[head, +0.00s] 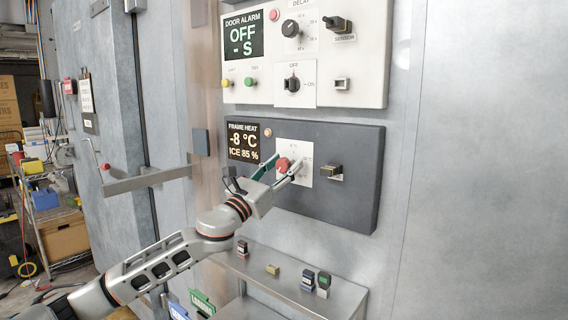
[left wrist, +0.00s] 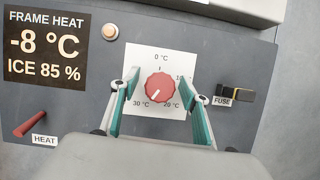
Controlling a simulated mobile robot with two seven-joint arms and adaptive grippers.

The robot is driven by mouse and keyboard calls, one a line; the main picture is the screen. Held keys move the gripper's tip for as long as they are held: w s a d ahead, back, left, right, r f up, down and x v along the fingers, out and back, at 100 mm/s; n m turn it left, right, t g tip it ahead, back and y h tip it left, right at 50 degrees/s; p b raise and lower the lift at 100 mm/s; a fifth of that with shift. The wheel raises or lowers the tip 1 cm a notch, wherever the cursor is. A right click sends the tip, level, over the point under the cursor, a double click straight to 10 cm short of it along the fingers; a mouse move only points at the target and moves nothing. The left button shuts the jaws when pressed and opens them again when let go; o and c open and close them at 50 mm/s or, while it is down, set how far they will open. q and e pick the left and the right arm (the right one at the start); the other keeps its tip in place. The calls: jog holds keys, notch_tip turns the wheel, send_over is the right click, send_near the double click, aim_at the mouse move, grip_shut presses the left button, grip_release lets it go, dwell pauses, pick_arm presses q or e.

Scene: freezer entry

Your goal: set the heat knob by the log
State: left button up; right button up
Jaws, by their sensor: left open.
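The red round heat knob (head: 283,164) sits on a white dial plate on the dark frame heat panel (head: 350,200). In the left wrist view the knob (left wrist: 160,87) has a white mark pointing down-left, between 20 °C and 30 °C. My left gripper (head: 280,170) is open in front of the panel. In the left wrist view its green-padded fingers (left wrist: 161,84) stand on either side of the knob, with gaps. The display (left wrist: 44,42) reads -8 °C and ICE 85 %. A clipboard with paper (head: 86,97), possibly the log, hangs at left; its writing is unreadable. My right gripper is out of view.
A red heat lever (left wrist: 30,124) is at the panel's lower left, and a fuse switch (left wrist: 233,94) is right of the dial. The door alarm panel (head: 365,75) is above. A metal shelf (head: 275,280) with several small items is below. A door handle bar (head: 148,180) juts out at left.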

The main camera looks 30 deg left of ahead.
pick_arm(q)
jog(key=c, duration=1.1)
